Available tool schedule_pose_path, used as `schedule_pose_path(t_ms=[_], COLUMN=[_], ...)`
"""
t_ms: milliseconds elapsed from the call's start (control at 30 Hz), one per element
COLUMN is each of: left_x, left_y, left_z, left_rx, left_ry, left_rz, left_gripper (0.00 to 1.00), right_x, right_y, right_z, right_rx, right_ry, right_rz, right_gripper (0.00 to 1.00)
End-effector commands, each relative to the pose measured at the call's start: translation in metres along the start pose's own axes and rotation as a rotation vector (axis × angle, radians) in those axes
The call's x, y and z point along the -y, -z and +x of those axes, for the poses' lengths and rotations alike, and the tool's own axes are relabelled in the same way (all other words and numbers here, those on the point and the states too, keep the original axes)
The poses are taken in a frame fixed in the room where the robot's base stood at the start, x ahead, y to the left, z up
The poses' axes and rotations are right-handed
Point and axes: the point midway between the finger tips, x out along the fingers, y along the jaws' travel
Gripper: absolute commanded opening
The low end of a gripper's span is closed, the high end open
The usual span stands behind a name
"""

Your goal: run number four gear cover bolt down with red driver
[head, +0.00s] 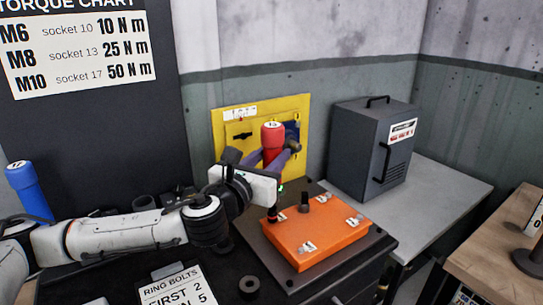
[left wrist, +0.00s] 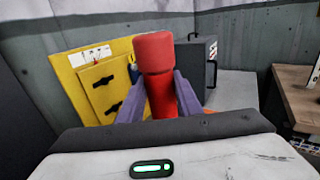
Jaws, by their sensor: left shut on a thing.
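The red driver (head: 271,136) stands upright in my left gripper (head: 270,159), whose purple fingers are shut around its body. In the left wrist view the red driver (left wrist: 156,55) sits between the two fingers (left wrist: 160,98). The orange gear cover (head: 318,236) lies on the dark bench, below and to the right of the gripper. It carries several small white tags and dark bolt heads or posts; the tag numbers are too small to read. A dark shaft end shows below the gripper at the cover's left corner; whether it touches a bolt I cannot tell. My right gripper is not in view.
A yellow panel (head: 230,117) stands behind the gripper. A grey cabinet (head: 355,150) stands on the grey table to the right. A blue driver (head: 30,192) stands at the left. A ring-bolt card (head: 178,290) and a dark ring (head: 249,287) lie in front. A torque chart (head: 75,50) hangs behind.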

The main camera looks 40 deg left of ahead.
Motion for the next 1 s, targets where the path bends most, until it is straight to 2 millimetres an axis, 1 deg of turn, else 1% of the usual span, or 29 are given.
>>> schedule_pose_path(t_ms=[33, 800, 1000], left_x=[0.000, 0.000, 0.000], left_y=[-0.003, 0.011, 0.011], left_z=[0.000, 0.000, 0.000], left_rx=[0.009, -0.001, -0.003], left_ry=[0.000, 0.000, 0.001], left_rz=[0.000, 0.000, -0.001], left_gripper=[0.03, 0.03, 0.03], right_x=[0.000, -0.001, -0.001], right_y=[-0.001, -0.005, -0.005], right_z=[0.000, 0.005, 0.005], right_rx=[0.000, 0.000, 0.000], right_ry=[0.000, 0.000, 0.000], right_rz=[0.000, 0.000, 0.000], right_gripper=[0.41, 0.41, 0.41])
